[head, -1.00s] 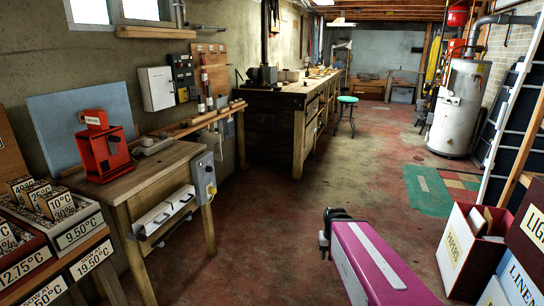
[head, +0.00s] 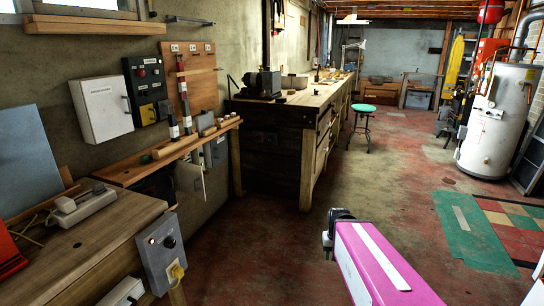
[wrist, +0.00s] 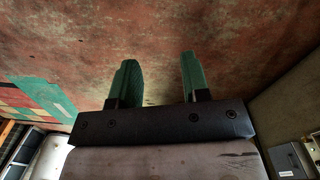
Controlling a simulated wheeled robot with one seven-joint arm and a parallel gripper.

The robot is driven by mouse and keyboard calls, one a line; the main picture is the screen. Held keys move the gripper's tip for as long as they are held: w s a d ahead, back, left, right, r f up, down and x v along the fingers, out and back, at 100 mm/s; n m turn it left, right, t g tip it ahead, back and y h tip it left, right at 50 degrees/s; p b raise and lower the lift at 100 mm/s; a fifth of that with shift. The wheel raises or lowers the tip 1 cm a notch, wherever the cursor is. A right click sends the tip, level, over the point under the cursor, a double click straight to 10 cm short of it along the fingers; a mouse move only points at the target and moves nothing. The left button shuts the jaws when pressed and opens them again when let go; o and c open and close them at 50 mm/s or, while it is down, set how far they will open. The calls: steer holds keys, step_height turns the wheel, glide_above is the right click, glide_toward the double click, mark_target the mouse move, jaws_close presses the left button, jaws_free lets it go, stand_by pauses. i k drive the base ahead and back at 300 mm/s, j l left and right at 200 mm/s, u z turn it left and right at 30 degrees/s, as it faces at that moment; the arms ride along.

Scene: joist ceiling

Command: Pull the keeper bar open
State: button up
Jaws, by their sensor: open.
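No part in view is clearly the keeper bar, and I cannot tell which fitting it is. A wooden board (head: 203,83) on the left wall carries three small labelled plates and an upright rod (head: 181,80) with red and grey parts. Below it is a narrow wooden shelf (head: 165,165) with small wooden pieces. My gripper (wrist: 157,80) is open and empty in the wrist view, its two green fingers apart over the floor. In the head view my magenta arm reaches in at the lower middle, well right of the board and away from the wall.
A workbench (head: 100,235) with a grey switch box (head: 163,250) stands at near left. A long bench (head: 310,110) runs along the left wall behind, with a green stool (head: 362,120) beside it. A white tank (head: 495,122) stands at right. The middle floor is clear.

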mark_target(179, 74)
steer(key=i+u, duration=0.15)
steer(key=i, duration=0.3)
steer(key=i+l+u, duration=0.15)
steer(key=i, duration=0.25)
steer(key=i+l+u, duration=0.15)
steer(key=i, duration=0.3)
steer(key=i+l+u, duration=0.15)
steer(key=i, duration=0.25)
